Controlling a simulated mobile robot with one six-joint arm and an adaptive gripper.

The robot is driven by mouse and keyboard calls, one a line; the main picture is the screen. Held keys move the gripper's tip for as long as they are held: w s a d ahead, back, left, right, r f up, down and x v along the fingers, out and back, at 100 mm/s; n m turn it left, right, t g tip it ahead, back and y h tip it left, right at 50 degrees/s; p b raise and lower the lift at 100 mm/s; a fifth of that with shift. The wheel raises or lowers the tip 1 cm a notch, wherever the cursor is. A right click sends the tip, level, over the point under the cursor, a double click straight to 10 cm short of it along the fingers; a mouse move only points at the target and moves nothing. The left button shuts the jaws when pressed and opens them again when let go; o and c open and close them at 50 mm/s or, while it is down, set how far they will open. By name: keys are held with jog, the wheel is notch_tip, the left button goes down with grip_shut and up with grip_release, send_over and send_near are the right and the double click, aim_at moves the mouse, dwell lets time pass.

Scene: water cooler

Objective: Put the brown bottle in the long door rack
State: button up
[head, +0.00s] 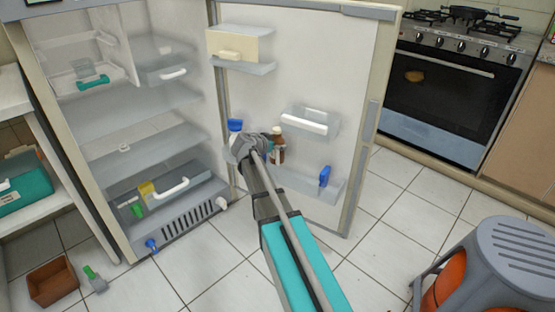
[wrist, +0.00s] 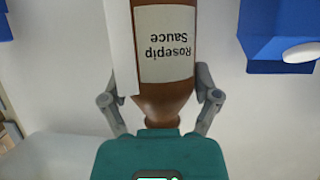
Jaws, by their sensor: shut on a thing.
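The brown bottle (head: 279,150) is at the door's inner side in the head view, near the left part of the long door rack (head: 308,187). In the wrist view the brown bottle (wrist: 168,100) fills the middle, with a white "Rosepip Sauce" label upside down in the picture. My gripper (wrist: 160,102) has a finger on each side of the bottle near its narrowing end and is shut on it. My gripper (head: 248,148) partly hides the rack's left end in the head view. I cannot tell whether the bottle touches the rack.
A blue item (head: 235,126) is just left of the bottle, and another blue item (head: 324,176) is at the rack's right. A smaller door shelf (head: 312,122) sits above the rack. The fridge door stands open. A grey stool (head: 500,260) is at the right front.

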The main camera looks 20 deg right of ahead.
aim_at(272, 158)
jog(key=shift+f+b, duration=0.7)
jog(key=shift+f, duration=0.4)
jog(key=shift+f, duration=0.1)
notch_tip(272, 158, down, 3)
jog(key=b, duration=0.3)
jog(key=shift+w+d+f+b, duration=0.1)
jog(key=shift+d+f+b, duration=0.1)
jog(key=shift+f+b, duration=0.2)
jog(key=shift+f, duration=0.1)
jog(key=o, duration=1.1)
jog(key=shift+r, duration=0.2)
